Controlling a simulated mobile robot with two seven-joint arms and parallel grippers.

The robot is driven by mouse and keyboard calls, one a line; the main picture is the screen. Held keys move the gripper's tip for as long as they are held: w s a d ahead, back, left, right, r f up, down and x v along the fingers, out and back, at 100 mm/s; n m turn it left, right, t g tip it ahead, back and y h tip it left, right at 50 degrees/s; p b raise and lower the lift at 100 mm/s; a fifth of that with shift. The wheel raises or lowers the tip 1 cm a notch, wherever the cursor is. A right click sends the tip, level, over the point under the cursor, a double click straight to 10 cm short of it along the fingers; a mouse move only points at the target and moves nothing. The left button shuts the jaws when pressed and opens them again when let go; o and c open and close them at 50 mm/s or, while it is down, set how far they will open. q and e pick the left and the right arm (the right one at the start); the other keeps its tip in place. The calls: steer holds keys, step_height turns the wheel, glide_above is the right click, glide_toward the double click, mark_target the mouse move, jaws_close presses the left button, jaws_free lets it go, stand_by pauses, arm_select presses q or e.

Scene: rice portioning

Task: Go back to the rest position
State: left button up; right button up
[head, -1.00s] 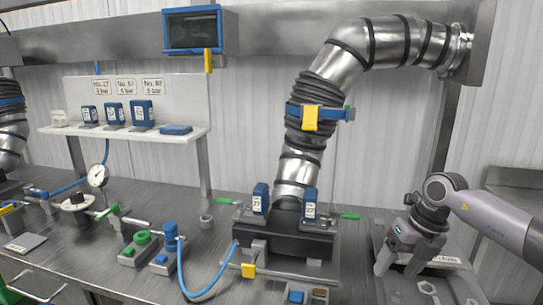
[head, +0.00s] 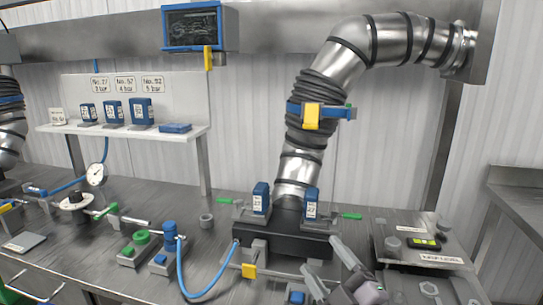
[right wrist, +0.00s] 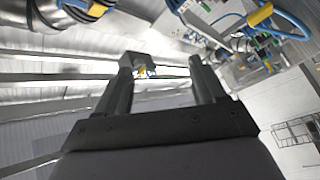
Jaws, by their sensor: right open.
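My right gripper (head: 322,255) reaches in from the bottom edge of the head view, in front of the bench fixture. Its two fingers are spread apart with nothing between them. In the right wrist view the same gripper (right wrist: 163,68) shows both fingers apart and empty, with blurred bench and pipe parts beyond. My left gripper is in neither view.
A dark fixture block (head: 285,238) with two blue labelled units stands left of my right gripper. A silver ribbed pipe (head: 312,125) rises behind it. A tray (head: 390,262) at the right holds a small black device with a yellow-green face (head: 424,243). A blue hose (head: 200,292) curves at the front.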

steer(key=s+d+f+m+g+h, duration=0.5)
steer(key=s+d+f+m+h, duration=0.4)
steer(key=f, duration=0.3)
steer(key=s+d+f+m+g, duration=0.2)
steer(key=s+f+g, duration=0.3)
steer(key=s, duration=0.5)
steer(key=s+d+f+m+g, duration=0.25)
steer(key=s+f+g, duration=0.2)
steer(key=s, duration=0.45)
steer(key=w+a+f+t+y, duration=0.2)
steer(key=w+a+f+t, duration=0.1)
steer(key=w+f+t, duration=0.3)
step_height(320, 180, down, 3)
steer(key=shift+w+r+n+y, duration=0.15)
steer(key=shift+n+y, duration=0.15)
steer(key=shift+n, duration=0.05)
